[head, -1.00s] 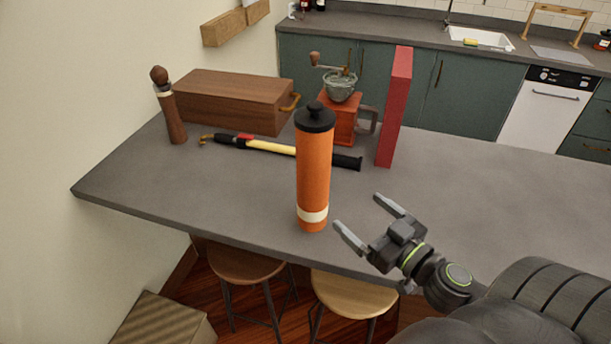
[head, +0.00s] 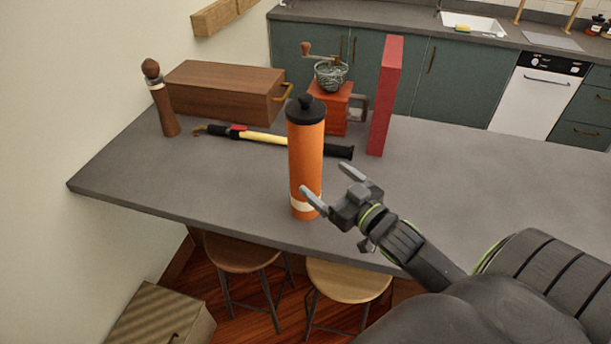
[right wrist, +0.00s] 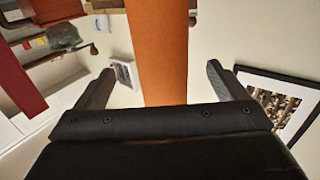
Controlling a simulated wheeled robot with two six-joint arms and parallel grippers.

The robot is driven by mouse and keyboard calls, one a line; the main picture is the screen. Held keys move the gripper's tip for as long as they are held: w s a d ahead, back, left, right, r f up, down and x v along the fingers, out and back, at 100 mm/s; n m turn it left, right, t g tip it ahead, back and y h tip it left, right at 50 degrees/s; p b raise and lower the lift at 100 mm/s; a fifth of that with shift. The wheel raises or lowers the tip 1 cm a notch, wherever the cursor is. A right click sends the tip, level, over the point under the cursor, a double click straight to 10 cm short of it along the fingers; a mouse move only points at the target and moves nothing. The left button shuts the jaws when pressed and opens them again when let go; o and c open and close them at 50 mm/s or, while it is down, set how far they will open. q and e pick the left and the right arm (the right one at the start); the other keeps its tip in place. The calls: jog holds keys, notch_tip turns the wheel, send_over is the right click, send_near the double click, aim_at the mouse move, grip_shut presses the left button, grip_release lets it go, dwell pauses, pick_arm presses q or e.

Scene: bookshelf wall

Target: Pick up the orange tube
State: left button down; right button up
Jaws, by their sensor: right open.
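The orange tube (head: 307,160) stands upright near the front edge of the grey counter, with a black knobbed cap and a cream band near its base. My right gripper (head: 335,183) is open and empty at the tube's lower right. In the right wrist view the orange tube (right wrist: 158,50) shows beyond and between the two open fingers (right wrist: 155,85), nearer the middle. My left gripper is not in view.
Behind the tube on the counter (head: 450,190) lie a yellow-and-black tool (head: 265,137) and a wooden box (head: 222,92). A pepper mill (head: 162,100), a red grinder (head: 335,107) and an upright red book (head: 385,95) stand there too. The counter's right side is clear.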

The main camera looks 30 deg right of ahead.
aim_at(317, 171)
jog(key=w, duration=0.3)
jog(key=shift+w+a, duration=0.2)
jog(key=shift+w+r, duration=0.2)
jog(key=shift+w, duration=0.05)
jog(key=shift+w+a+r+p, duration=0.15)
jog(key=shift+w+p, duration=0.2)
jog(key=shift+w, duration=0.8)
jog(key=shift+w+a+r+p, duration=0.15)
jog(key=shift+w+p, duration=0.2)
jog(key=shift+w, duration=0.8)
jog(key=shift+s, duration=0.1)
jog(key=shift+c, duration=0.4)
jog(key=c, duration=1.1)
